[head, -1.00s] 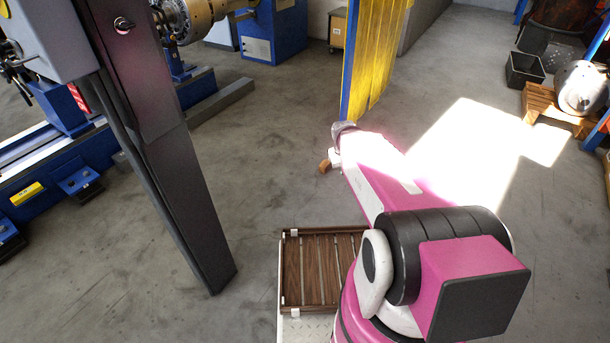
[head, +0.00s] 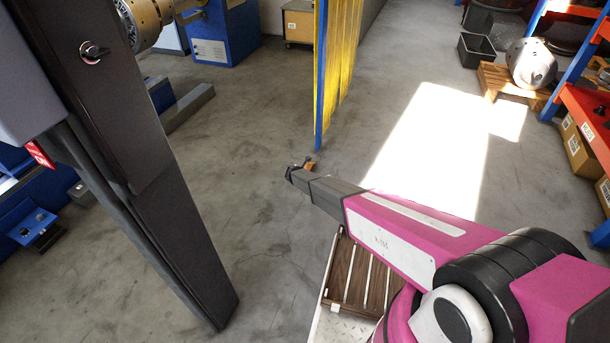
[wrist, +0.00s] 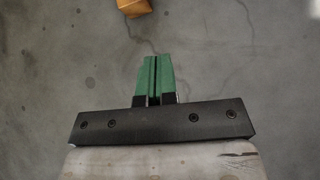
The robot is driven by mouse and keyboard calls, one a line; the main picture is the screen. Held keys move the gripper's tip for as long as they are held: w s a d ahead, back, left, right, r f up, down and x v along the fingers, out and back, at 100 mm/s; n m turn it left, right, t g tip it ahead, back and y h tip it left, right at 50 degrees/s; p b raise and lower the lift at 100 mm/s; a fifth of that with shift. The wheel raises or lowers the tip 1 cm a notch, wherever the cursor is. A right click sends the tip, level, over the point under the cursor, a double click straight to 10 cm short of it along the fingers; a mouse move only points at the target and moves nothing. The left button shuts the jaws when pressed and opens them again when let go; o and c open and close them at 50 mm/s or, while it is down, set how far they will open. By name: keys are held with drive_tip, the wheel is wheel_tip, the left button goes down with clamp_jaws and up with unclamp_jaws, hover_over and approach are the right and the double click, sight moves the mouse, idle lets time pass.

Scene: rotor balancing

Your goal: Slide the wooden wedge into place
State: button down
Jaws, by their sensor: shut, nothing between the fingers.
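The wooden wedge (wrist: 133,8) is an orange-brown block on the grey floor, cut off by the top edge of the wrist view. It also shows small in the head view (head: 309,166), just past the end of my outstretched arm and partly hidden by it. My gripper (wrist: 154,60) has green fingers that are pressed together and empty. In the wrist view the wedge is ahead of the fingertips and slightly left, with bare floor showing between them. My gripper's fingers are hard to make out in the head view.
A yellow strip curtain (head: 345,50) on a blue post (head: 320,80) stands just behind the wedge. A dark slanted column (head: 160,190) is at left. A pallet (head: 500,82) with a metal motor and an orange-and-blue shelf (head: 590,110) are at right.

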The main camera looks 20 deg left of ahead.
sight(309, 167)
drive_tip(key=shift+n, duration=0.8)
drive_tip(key=w+a+f, duration=0.1)
drive_tip(key=w+f, duration=0.1)
drive_tip(key=f, duration=0.1)
drive_tip(key=w+a+f, duration=0.1)
drive_tip(key=w+f, duration=0.1)
drive_tip(key=w+a+f, duration=0.1)
drive_tip(key=w+f, duration=0.1)
drive_tip(key=f, duration=0.1)
drive_tip(key=shift+f, duration=0.35)
drive_tip(key=w, duration=0.3)
drive_tip(key=shift+w+d+f, duration=0.2)
drive_tip(key=shift+w+d, duration=0.05)
drive_tip(key=shift+w, duration=0.5)
drive_tip(key=shift+d, duration=0.1)
